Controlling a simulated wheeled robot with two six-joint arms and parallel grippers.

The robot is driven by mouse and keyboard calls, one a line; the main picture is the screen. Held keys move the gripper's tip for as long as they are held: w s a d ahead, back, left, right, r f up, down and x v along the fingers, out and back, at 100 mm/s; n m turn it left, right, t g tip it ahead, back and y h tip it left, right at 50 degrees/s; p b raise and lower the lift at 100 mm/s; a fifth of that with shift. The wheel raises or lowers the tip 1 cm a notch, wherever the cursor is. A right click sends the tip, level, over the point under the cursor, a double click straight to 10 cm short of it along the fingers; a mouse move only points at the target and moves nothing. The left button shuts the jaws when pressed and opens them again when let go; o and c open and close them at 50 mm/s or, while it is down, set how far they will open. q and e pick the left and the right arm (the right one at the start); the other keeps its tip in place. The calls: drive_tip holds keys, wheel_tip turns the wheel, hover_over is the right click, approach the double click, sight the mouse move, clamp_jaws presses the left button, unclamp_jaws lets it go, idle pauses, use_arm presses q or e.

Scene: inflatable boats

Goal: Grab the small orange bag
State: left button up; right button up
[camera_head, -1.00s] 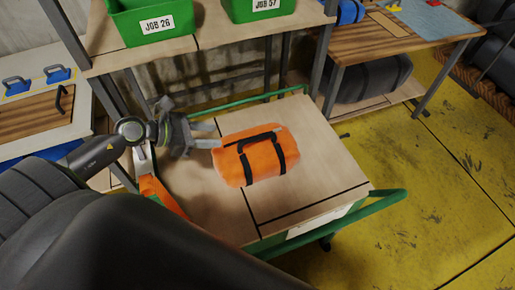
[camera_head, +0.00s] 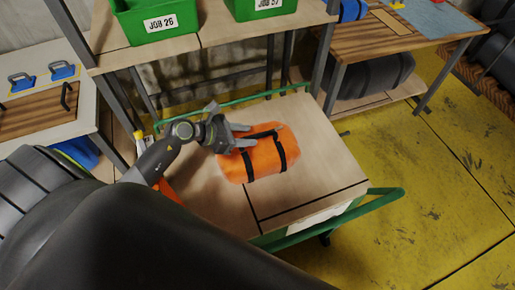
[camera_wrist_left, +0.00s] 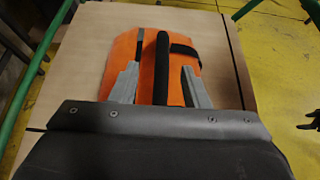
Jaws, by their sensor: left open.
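The small orange bag (camera_head: 262,162) with black straps and a black handle lies on the wooden top of a green cart (camera_head: 320,150). My left gripper (camera_head: 245,134) is open over the bag's far left part. In the left wrist view the gripper fingers (camera_wrist_left: 160,88) stand on either side of the bag's black handle (camera_wrist_left: 163,60), with the orange bag (camera_wrist_left: 145,65) beneath them. Whether the fingers touch the bag cannot be told. My right gripper is not in view.
A shelf with green bins (camera_head: 157,22) stands behind the cart. Another orange item (camera_head: 172,190) lies left of the bag, partly hidden by my arm. A workbench (camera_head: 400,45) stands at back right. The yellow floor (camera_head: 430,180) on the right is clear.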

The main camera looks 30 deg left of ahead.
sight(259, 134)
use_arm(q)
drive_tip(key=shift+w+d, duration=0.35)
drive_tip(key=p+x, duration=0.1)
drive_tip(key=x, duration=0.3)
drive_tip(key=shift+p, duration=0.3)
drive_tip(key=shift+f, duration=0.1)
clamp_jaws()
idle(0.5)
drive_tip(key=shift+r, duration=0.2)
